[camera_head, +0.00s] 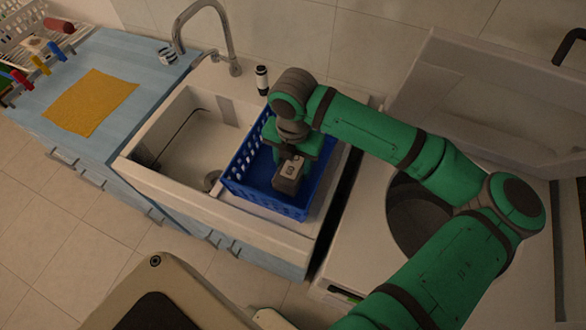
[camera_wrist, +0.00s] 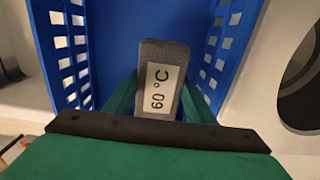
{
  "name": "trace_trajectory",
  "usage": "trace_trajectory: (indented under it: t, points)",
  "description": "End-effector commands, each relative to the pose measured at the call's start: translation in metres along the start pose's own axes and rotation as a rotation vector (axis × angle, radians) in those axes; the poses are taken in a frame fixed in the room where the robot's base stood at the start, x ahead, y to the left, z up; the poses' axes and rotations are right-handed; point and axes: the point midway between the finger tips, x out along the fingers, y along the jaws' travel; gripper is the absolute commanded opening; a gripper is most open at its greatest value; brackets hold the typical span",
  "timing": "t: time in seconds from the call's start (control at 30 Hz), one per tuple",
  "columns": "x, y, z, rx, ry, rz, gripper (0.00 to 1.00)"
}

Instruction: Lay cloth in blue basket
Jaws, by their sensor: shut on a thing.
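The blue basket (camera_head: 237,175) stands on the drainboard right of the sink, with slotted side walls. It also fills the wrist view (camera_wrist: 110,22). A flat yellow-orange cloth (camera_head: 92,102) lies on the blue counter at the left, away from the basket. My gripper (camera_head: 290,158) reaches down over the basket and is shut on a grey block (camera_head: 288,181). In the wrist view the block (camera_wrist: 165,54) sits between the green fingers and bears a white "60 °C" label. I cannot tell whether the block touches the basket floor.
The sink basin (camera_head: 195,135) and tap (camera_head: 233,62) are left of the basket. A small dark bottle (camera_head: 262,80) stands behind it. A white unit with a round dark opening (camera_head: 415,215) is to the right. Coloured items (camera_head: 40,64) and a wire rack (camera_head: 20,22) stand at the far left.

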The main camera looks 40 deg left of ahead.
Motion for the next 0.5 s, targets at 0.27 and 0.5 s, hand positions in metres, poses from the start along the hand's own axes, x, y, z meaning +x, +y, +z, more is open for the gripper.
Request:
trace_trajectory:
  t: [0.27,0.5]
  points:
    - [0.027,0.0,0.0,-0.001,0.001,0.0,0.22]
    - [0.028,0.001,0.0,-0.001,0.001,0.0,0.22]
